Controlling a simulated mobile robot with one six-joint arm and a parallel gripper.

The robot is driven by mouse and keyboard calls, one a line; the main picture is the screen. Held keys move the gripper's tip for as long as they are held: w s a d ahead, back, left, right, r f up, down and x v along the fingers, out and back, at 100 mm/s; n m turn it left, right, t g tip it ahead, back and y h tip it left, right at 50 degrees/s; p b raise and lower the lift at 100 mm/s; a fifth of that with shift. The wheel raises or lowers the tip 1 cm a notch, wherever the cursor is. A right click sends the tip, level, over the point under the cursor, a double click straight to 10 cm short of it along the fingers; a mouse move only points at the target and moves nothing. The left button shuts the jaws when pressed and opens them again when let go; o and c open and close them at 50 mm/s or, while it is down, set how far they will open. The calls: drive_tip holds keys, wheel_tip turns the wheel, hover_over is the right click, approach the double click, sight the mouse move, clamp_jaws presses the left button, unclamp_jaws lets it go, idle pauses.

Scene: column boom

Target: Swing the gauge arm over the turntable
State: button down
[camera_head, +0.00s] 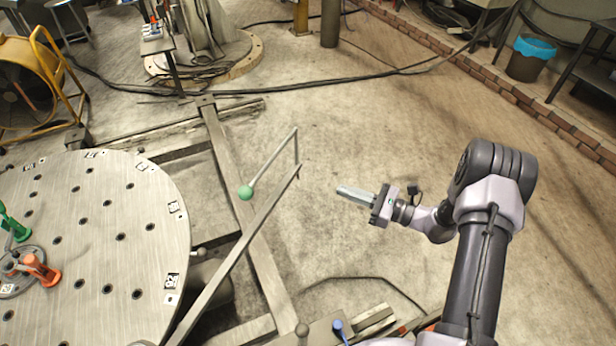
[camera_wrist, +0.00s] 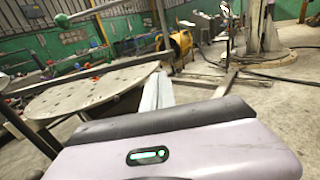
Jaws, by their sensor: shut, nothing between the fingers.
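The turntable (camera_head: 110,265) is a large round metal plate with holes at the left; it also shows in the wrist view (camera_wrist: 75,97). The gauge arm (camera_head: 236,255) is a long grey bar slanting up from the bottom to the right of the turntable. At its far end a thin post and rod carry a green ball (camera_head: 245,192), which hangs outside the turntable's rim. The ball shows at upper left in the wrist view (camera_wrist: 62,20). My gripper (camera_head: 343,192) is shut and empty, to the right of the gauge arm's end and apart from it.
Green and orange clamps (camera_head: 42,270) stand on the turntable. Steel floor beams (camera_head: 240,190) run beneath the gauge arm. A yellow fan (camera_head: 25,85) stands at upper left, and a dark bin (camera_head: 530,60) at upper right. The concrete floor around my gripper is clear.

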drive_tip(key=b+x, duration=0.2)
drive_tip(key=x, duration=1)
drive_tip(key=shift+b, duration=0.35)
drive_tip(key=shift+w+a, duration=0.1)
drive_tip(key=shift+a, duration=0.05)
